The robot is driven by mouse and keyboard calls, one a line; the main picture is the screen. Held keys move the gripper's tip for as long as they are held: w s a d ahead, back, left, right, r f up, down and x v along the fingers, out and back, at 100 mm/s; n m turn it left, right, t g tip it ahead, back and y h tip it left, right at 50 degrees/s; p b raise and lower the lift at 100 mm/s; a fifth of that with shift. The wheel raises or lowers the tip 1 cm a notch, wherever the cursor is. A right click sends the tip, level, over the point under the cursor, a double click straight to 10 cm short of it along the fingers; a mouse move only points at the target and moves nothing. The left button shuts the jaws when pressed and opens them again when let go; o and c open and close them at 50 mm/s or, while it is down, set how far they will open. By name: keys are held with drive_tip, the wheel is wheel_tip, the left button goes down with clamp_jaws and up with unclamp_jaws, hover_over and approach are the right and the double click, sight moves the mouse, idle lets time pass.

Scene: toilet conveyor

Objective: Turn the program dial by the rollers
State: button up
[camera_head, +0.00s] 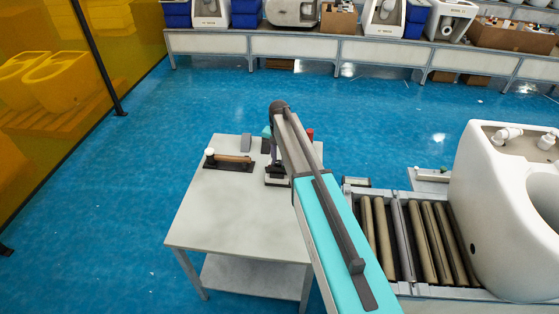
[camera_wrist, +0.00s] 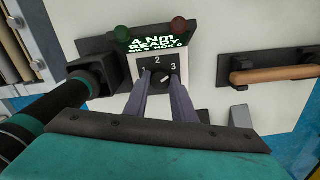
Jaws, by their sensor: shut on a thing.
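The program dial (camera_wrist: 163,78) is a dark round knob on a pale panel in the wrist view. The numbers 2 and 3 show beside it, and its light mark slants toward the 3. My gripper (camera_wrist: 161,84) comes up from below with its two grey fingers around the dial, shut on it. Above the dial, a dark display (camera_wrist: 157,42) reads "4 Nm READY" in green letters. In the head view my arm hides the dial and most of its box on the pale table (camera_head: 235,215). The rollers (camera_head: 420,240) stand at the right.
A green button (camera_wrist: 122,33) and a red button (camera_wrist: 179,25) sit atop the display. A black holder (camera_wrist: 92,72) is left of the panel. A wooden-handled tool (camera_wrist: 272,72) lies on a dark base at the right. A white toilet (camera_head: 515,210) stands on the conveyor.

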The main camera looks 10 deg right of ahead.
sight(279, 162)
drive_tip(key=o, duration=1.1)
drive_tip(key=shift+c, duration=0.2)
drive_tip(key=shift+r, duration=0.15)
wheel_tip(279, 162, up, 14)
drive_tip(key=b, duration=0.2)
drive_tip(key=shift+f, duration=0.25)
